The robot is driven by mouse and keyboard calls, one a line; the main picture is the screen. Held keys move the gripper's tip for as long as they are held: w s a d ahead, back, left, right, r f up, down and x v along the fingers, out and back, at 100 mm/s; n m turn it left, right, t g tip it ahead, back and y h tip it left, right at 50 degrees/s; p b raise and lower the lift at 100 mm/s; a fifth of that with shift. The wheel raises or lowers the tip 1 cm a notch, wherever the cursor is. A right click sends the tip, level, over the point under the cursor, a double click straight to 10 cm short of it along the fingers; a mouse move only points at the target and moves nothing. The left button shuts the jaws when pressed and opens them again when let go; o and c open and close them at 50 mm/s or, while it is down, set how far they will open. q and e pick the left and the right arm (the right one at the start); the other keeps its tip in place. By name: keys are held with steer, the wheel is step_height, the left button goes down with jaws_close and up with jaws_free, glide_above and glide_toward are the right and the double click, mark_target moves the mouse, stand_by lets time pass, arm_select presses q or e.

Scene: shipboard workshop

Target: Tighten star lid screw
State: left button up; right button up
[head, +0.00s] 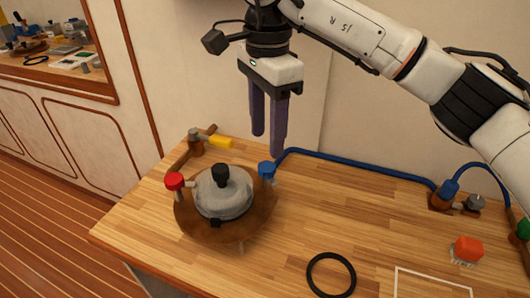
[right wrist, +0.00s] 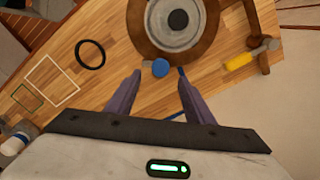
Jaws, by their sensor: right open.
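A round grey lid (head: 222,192) with a black knob (head: 220,175) on top sits on a brown round base (head: 183,218) on the bench. Around it are a red knob (head: 174,181) at the left, a blue knob (head: 266,169) at the right and a yellow handle (head: 221,142) behind. I cannot tell which is the star screw. My right gripper (head: 268,145) is open and empty, pointing down just above the blue knob. In the right wrist view the blue knob (right wrist: 160,68) appears between its fingertips (right wrist: 159,72). My left gripper is out of view.
A black ring (head: 331,256) lies on the wooden bench (head: 310,215) in front, beside a white outlined square (head: 398,282). A blue hose (head: 350,165) runs along the back to a valve (head: 441,201). A red-orange knob (head: 467,249) stands at the right.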

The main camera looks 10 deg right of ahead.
mark_target(267, 166)
step_height(267, 166, down, 7)
steer(key=shift+r, duration=0.1)
steer(key=shift+w, duration=0.1)
steer(key=c, duration=1)
